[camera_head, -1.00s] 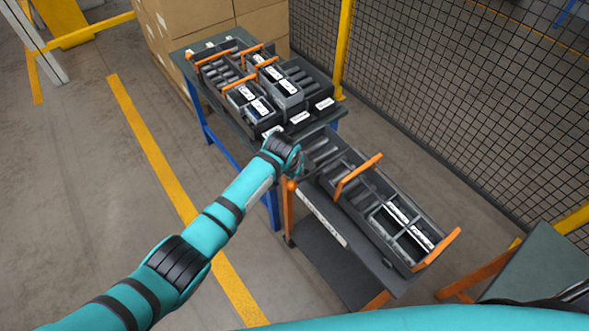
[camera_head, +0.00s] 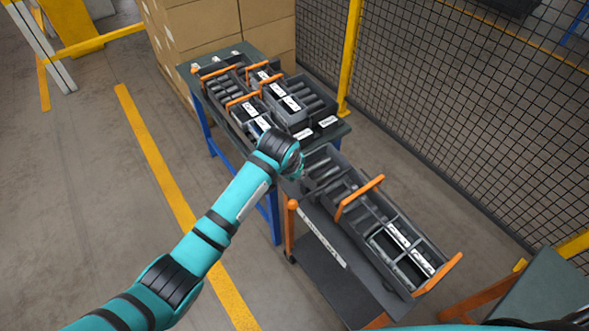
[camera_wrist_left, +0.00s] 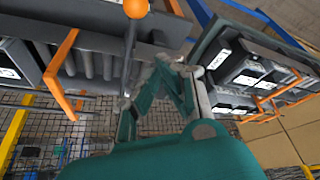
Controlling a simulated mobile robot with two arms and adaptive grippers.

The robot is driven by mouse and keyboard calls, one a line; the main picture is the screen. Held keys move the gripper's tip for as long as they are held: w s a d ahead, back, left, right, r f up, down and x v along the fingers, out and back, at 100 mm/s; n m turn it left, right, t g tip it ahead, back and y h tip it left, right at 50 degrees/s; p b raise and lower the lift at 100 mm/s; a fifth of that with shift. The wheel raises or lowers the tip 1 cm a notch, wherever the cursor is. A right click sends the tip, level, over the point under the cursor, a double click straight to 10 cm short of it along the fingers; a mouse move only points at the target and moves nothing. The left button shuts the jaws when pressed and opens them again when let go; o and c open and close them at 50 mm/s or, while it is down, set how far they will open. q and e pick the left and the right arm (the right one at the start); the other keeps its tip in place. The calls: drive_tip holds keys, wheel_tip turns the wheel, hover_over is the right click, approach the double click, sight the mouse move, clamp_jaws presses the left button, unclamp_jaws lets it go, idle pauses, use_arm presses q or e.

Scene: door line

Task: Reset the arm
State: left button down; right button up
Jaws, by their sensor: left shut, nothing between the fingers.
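My left arm comes in from the left in the head view, with its wrist over the gap between the cart and the far table. My left gripper (camera_wrist_left: 165,80) shows in the left wrist view, its fingers together with nothing held. My right gripper is not in view.
A grey tote (camera_head: 375,225) with orange handles stands on the cart (camera_head: 335,245). A green-topped table (camera_head: 195,72) with blue legs holds more totes (camera_head: 290,115). Cardboard boxes (camera_head: 200,30) and a mesh fence (camera_head: 450,80) stand behind. Open floor (camera_head: 90,190) lies to the left.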

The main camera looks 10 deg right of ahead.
use_arm(q)
drive_tip(key=s+a+f+n+y, duration=0.15)
drive_tip(key=s+a+n, duration=0.25)
drive_tip(key=s+a, duration=2.45)
wheel_tip(320, 180, down, 27)
drive_tip(key=s+d+g+b, duration=0.2)
drive_tip(key=b, duration=0.2)
drive_tip(key=s+a+f+g+b, duration=0.1)
drive_tip(key=s+a+f+b, duration=0.1)
drive_tip(key=s+f, duration=1.5)
wheel_tip(320, 180, down, 4)
drive_tip(key=shift+s+a+r+m+y, duration=0.2)
drive_tip(key=shift+a+m+y, duration=0.25)
drive_tip(key=shift+a, duration=0.15)
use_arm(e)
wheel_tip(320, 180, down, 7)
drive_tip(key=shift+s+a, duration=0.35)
